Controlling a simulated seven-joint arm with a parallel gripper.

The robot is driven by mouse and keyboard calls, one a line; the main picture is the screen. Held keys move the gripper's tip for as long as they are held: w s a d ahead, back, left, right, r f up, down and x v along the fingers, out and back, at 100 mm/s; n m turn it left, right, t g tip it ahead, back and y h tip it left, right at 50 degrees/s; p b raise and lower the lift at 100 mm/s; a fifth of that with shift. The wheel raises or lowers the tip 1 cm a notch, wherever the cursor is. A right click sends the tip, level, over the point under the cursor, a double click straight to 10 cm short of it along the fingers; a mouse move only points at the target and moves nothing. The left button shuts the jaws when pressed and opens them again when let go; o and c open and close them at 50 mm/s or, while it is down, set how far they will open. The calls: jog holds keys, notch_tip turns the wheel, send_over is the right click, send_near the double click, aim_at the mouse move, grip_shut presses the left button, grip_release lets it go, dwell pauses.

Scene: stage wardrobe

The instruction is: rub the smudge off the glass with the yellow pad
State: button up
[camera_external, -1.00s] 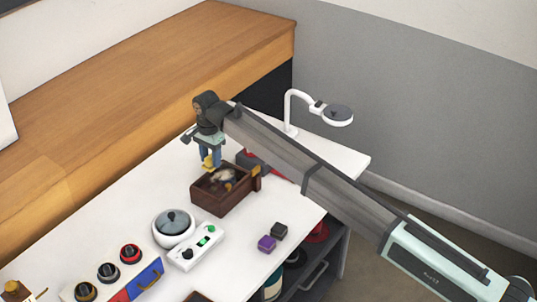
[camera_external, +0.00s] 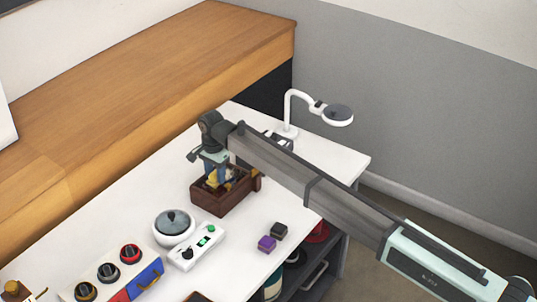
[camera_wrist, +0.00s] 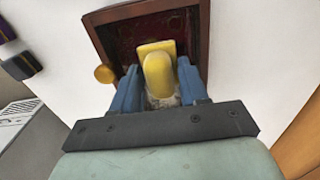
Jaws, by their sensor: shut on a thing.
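My gripper (camera_external: 213,172) is over the dark brown wooden box (camera_external: 220,205) on the white table. It is shut on the yellow pad (camera_wrist: 157,68), which sits between the blue fingers in the wrist view. In that view the box's brown frame (camera_wrist: 97,30) surrounds a dark red inside, taken as lying under the glass (camera_wrist: 186,28). A pale greyish patch (camera_wrist: 163,102), perhaps the smudge, shows between the fingers at the pad's near end. The fingers and pad hide part of the glass. I cannot tell whether the pad touches it.
A brass knob (camera_wrist: 104,74) sticks out from the box's side. A white lamp (camera_external: 290,108) stands behind. A lidded pot (camera_external: 174,226), a white switch box (camera_external: 195,246), purple (camera_external: 266,243) and black (camera_external: 279,231) cubes and a panel of knobs (camera_external: 110,272) stand nearer the camera.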

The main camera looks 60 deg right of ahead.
jog(key=shift+d, duration=4.2)
jog(key=shift+a, duration=5.05)
jog(key=shift+w+d, duration=0.25)
jog(key=shift+d, duration=5)
jog(key=shift+a, duration=5.1)
jog(key=shift+r, duration=4.05)
